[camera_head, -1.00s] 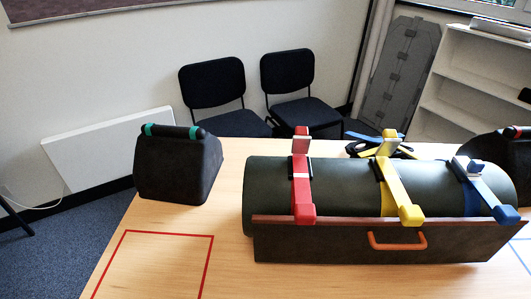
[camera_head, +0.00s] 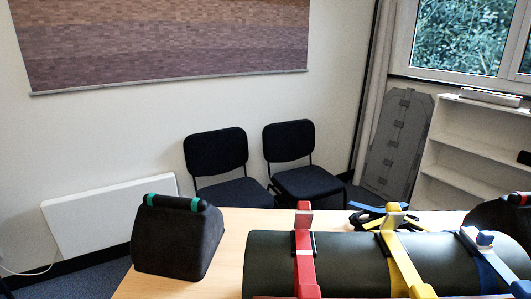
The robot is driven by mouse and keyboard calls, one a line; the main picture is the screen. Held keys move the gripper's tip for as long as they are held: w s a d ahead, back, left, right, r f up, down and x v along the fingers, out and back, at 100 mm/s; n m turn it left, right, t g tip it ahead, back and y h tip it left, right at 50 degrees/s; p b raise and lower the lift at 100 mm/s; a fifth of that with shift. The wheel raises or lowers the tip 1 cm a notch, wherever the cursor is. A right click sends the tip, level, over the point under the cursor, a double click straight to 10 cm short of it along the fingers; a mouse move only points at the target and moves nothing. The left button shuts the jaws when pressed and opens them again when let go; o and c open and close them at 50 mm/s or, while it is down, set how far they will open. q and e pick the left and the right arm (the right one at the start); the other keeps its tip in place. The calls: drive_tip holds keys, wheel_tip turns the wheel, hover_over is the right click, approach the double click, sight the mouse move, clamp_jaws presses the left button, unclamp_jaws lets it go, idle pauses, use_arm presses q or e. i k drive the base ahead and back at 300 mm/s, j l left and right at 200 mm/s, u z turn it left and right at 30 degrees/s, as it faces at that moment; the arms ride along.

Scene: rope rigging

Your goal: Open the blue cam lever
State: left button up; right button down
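The blue strap (camera_head: 490,268) lies over the right part of a dark green cylinder (camera_head: 345,262). Its blue cam lever (camera_head: 484,238), with a white block beside it, sits low on top of the cylinder. The red strap (camera_head: 304,265) is at the left of the cylinder, and its red lever (camera_head: 304,215) stands upright. The yellow strap (camera_head: 402,262) is in the middle, and its yellow lever (camera_head: 394,216) also stands up. The lower part of the cylinder is cut off by the bottom edge. Neither of my grippers is in view.
A dark wedge block with a teal-banded handle (camera_head: 176,238) stands on the wooden table (camera_head: 232,255) at left. A similar dark block (camera_head: 497,216) is at the right edge. Loose blue, yellow and black straps (camera_head: 368,217) lie behind the cylinder. Two black chairs stand beyond the table.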

sight(480, 239)
drive_tip(key=z, duration=1.55)
drive_tip(key=i+l+u, duration=0.25)
drive_tip(key=l+u, duration=0.5)
drive_tip(key=l, duration=0.15)
drive_tip(key=i, duration=0.05)
